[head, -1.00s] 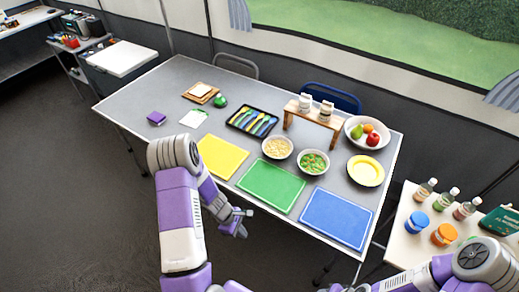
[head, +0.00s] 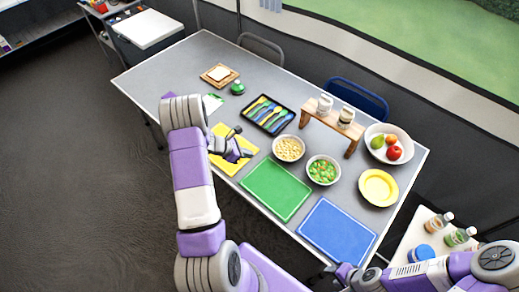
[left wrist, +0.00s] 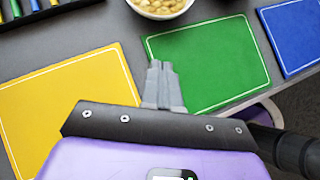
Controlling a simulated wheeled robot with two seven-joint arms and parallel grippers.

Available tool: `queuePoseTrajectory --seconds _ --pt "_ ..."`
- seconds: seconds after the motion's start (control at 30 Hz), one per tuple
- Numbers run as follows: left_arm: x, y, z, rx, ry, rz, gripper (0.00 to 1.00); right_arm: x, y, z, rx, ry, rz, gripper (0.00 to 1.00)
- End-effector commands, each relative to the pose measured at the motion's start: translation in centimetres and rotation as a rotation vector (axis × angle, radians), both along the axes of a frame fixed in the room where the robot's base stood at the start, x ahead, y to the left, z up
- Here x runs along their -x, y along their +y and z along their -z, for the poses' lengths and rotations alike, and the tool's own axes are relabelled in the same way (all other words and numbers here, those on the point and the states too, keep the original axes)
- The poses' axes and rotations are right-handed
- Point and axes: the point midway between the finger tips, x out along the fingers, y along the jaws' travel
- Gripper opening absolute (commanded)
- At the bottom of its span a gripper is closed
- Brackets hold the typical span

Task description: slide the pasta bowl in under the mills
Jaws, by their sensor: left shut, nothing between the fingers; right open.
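The pasta bowl (head: 289,148), a white bowl of pale pasta, stands on the grey table in front of the wooden riser (head: 333,122). The two mills (head: 324,104) (head: 346,116) stand on top of the riser. The bowl also shows, cut off, at the top of the left wrist view (left wrist: 160,8). My left gripper (head: 249,152) is shut and empty over the yellow mat, to the left of the bowl and apart from it. Its closed fingers show in the left wrist view (left wrist: 160,68). My right gripper (head: 318,279) is open, low at the bottom edge, partly hidden.
A bowl of green and orange vegetables (head: 323,170) stands right of the pasta bowl. A cutlery tray (head: 258,124) lies to its left. A fruit bowl (head: 376,154) and yellow plate (head: 378,188) stand to the right. Yellow, green (head: 275,190) and blue (head: 337,231) mats line the front.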

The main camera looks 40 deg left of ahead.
Motion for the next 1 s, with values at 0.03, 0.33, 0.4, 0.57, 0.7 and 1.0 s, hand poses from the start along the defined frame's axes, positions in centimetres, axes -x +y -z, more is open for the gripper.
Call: queuePoseTrajectory --seconds 0.03,0.33,0.4,0.57,0.7,1.0 --pt "-0.5 -0.5 0.7 0.002 0.002 0.004 0.00 0.0 0.0 0.2 0.000 0.001 0.000 0.43" --pt "-4.3 -3.0 5.4 0.001 0.003 0.005 0.00 0.0 0.0 0.8 0.000 0.000 0.000 0.43" --pt "-5.1 -3.5 6.3 0.000 0.002 0.006 0.00 0.0 0.0 0.9 0.000 0.000 0.000 0.43" --pt "-7.2 -4.8 6.1 -0.002 0.000 0.006 0.00 0.0 0.0 0.6 0.000 0.000 0.000 0.43" --pt "-8.2 -5.3 6.1 -0.002 0.000 0.003 0.00 0.0 0.0 0.6 0.000 0.000 0.000 0.43" --pt "-8.5 -5.5 6.2 0.000 0.002 0.002 0.00 0.0 0.0 0.6 0.000 0.000 0.000 0.43"
